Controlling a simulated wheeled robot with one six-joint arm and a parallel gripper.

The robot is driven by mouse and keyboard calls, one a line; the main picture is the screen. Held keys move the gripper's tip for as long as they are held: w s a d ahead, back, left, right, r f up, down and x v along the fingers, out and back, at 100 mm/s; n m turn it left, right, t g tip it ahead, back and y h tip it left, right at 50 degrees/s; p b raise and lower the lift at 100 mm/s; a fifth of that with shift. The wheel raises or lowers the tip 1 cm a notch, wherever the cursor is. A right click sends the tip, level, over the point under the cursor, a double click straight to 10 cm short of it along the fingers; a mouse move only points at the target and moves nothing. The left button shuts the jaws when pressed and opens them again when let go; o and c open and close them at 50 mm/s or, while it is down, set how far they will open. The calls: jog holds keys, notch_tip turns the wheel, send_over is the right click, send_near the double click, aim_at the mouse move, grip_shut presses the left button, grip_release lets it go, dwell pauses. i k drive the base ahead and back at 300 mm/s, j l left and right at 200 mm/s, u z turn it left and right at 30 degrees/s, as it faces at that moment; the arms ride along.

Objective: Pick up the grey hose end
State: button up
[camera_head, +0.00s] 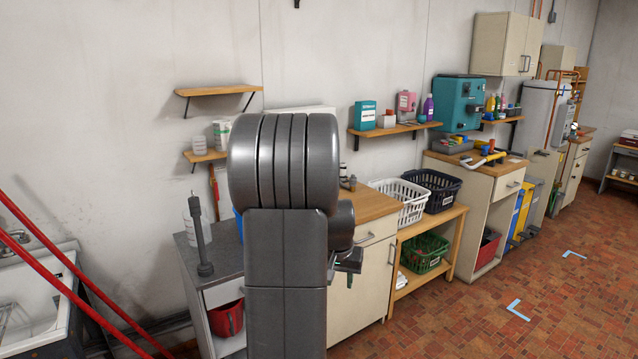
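A dark grey upright tube (200,240) with a wider, block-like lower end stands over the grey-topped cabinet left of my arm. It is the only grey hose-like piece I make out, but I cannot tell for sure that it is the hose end. My gripper (350,262) shows only in part, at the right side of my arm, in front of the wooden-topped cabinet. It is apart from the grey tube. My arm hides much of the gripper and the middle of the scene, and the fingers are too small to read.
A white utility tub (28,305) stands at the far left, with red bars (75,272) slanting across it. A red bucket (228,318) sits in the grey-topped cabinet (222,252). Baskets (401,199) stand on a wooden rack to the right.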

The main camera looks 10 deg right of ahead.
aim_at(352, 179)
jog(key=i+l+u, duration=0.2)
jog(key=i+l, duration=0.15)
jog(key=i+l+u, duration=0.15)
jog(key=i+l, duration=0.15)
jog(key=i+l+u, duration=0.2)
jog(key=l, duration=0.3)
jog(key=i+l+u, duration=0.2)
jog(key=i+l, duration=0.35)
jog(key=l, duration=0.15)
jog(key=i+l, duration=0.15)
jog(key=l, duration=0.25)
jog(key=i+l, duration=0.2)
jog(key=l, duration=0.15)
jog(key=i+l, duration=0.2)
jog(key=l, duration=0.2)
jog(key=i+l, duration=0.2)
jog(key=l, duration=0.15)
jog(key=i+l, duration=0.15)
jog(key=l, duration=0.25)
